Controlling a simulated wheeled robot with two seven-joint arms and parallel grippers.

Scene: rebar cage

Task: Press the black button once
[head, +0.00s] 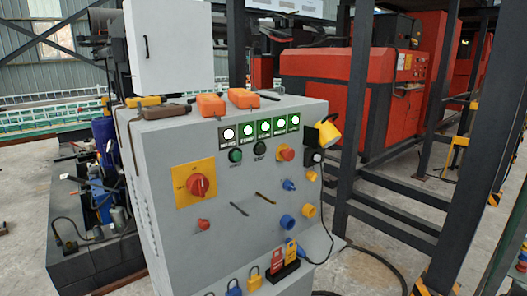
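The black button (260,148) is a small round dark knob on the front of a grey control cabinet (165,230). It sits in a row below several lit indicator windows. Neither of my grippers shows in the head view.
The cabinet front also carries a red rotary switch (197,185) on a yellow plate, blue plugs and padlocks. Orange tools (211,105) lie on its top. A yellow lamp-like object (327,133) sticks out at its right edge. Dark steel posts (356,100) stand to the right.

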